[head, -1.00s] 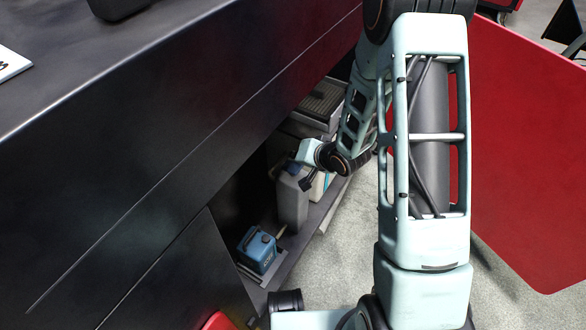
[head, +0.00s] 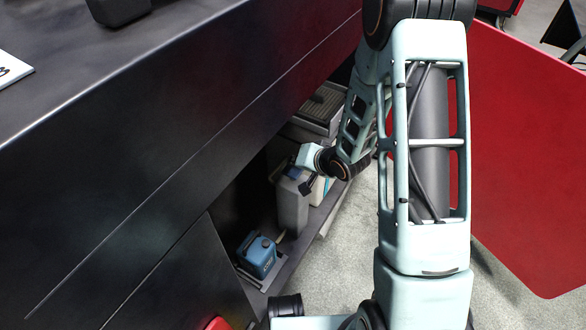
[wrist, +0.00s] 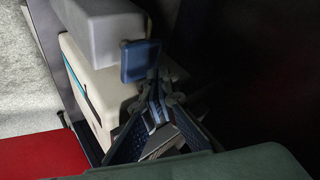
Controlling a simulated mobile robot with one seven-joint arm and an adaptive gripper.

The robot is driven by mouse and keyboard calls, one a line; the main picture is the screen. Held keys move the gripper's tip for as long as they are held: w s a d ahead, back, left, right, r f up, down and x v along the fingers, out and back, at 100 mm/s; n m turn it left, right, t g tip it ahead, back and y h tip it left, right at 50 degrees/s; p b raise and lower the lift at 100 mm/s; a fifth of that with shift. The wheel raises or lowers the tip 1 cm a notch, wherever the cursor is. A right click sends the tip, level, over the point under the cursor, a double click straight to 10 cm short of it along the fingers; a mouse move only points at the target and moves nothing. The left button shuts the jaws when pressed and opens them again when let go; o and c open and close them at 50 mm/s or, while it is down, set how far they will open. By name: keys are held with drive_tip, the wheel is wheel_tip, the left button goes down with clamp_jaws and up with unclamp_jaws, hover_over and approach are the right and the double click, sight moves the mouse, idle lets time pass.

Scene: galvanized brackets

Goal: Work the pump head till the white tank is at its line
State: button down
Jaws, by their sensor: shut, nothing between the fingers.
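The white tank (head: 320,188) stands on the low shelf in the head view, largely hidden behind a grey canister (head: 291,205) and my arm. In the wrist view, a cream-white body with a dark teal stripe (wrist: 100,90), apparently this tank, lies left of my gripper (wrist: 157,92). A small blue block (wrist: 140,62), possibly the pump head, shows just beyond my fingertips. My gripper is shut and empty, its fingertips close to the blue block; I cannot tell whether they touch. No fill line or liquid level is readable.
A blue container (head: 258,258) sits on the shelf nearer the front. A grey box with a ribbed top (head: 322,105) stands farther back. The dark bench (head: 180,130) overhangs the shelf closely. A red panel (head: 520,160) stands to the right; open floor lies between.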

sight(294, 169)
drive_tip(key=shift+f, duration=0.15)
drive_tip(key=shift+f+b, duration=0.3)
drive_tip(key=shift+b, duration=0.05)
drive_tip(key=shift+f+b, duration=1)
drive_tip(key=shift+f, duration=0.35)
idle(1.3)
drive_tip(key=shift+s+r, duration=0.1)
drive_tip(key=shift+r+p, duration=1.55)
drive_tip(key=shift+r, duration=0.1)
wheel_tip(294, 169, up, 5)
drive_tip(key=p, duration=0.4)
idle(0.4)
